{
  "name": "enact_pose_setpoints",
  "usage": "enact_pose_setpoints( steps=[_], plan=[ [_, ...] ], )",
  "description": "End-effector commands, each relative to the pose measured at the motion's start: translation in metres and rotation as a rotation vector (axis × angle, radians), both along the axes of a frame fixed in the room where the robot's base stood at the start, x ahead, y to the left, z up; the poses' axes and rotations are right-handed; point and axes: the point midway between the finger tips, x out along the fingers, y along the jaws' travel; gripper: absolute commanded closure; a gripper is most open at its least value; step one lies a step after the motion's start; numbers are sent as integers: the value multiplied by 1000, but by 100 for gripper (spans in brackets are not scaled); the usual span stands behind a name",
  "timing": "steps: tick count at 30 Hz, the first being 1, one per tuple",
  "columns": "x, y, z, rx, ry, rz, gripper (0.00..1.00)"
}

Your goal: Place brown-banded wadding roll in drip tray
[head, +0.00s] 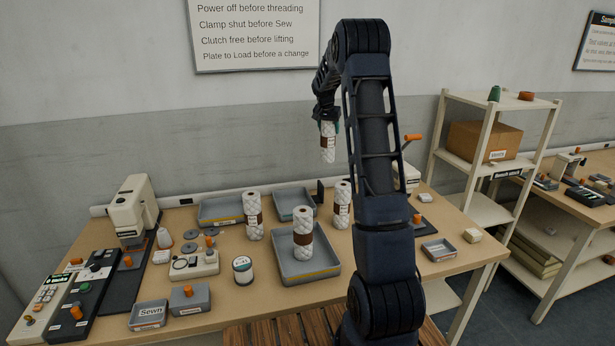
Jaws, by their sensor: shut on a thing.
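My gripper (328,117) is shut on a white quilted wadding roll with a brown band (328,156). It holds the roll upright, high above the back of the table. Three more banded white rolls stand upright below: a left roll (254,230), a middle roll (303,247) inside the large front grey tray (322,278), and a right roll (342,218) partly beside my arm. Two more grey trays stand behind, a back left tray (212,216) and a back middle tray (287,194). I cannot read which one is the drip tray.
A sewing machine (132,205) and control boxes (80,285) fill the left of the table (250,313). A thread spool (243,270) and small bins (190,298) stand left of the front tray. A small tray (439,250) lies at right. Shelves (485,155) stand beyond.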

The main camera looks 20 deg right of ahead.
Motion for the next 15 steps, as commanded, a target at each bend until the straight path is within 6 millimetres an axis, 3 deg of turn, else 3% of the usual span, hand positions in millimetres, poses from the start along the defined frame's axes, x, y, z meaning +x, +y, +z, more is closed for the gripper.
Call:
enact_pose_setpoints(
  steps=[1,3,7,12,15],
  plan=[
    [-5,23,2,0,0,34,73],
    [-11,50,3,0,0,77,73],
    [-25,94,4,-1,0,149,73],
    [-40,132,4,0,-1,216,73],
    [-46,144,4,0,0,238,73]
  ],
)
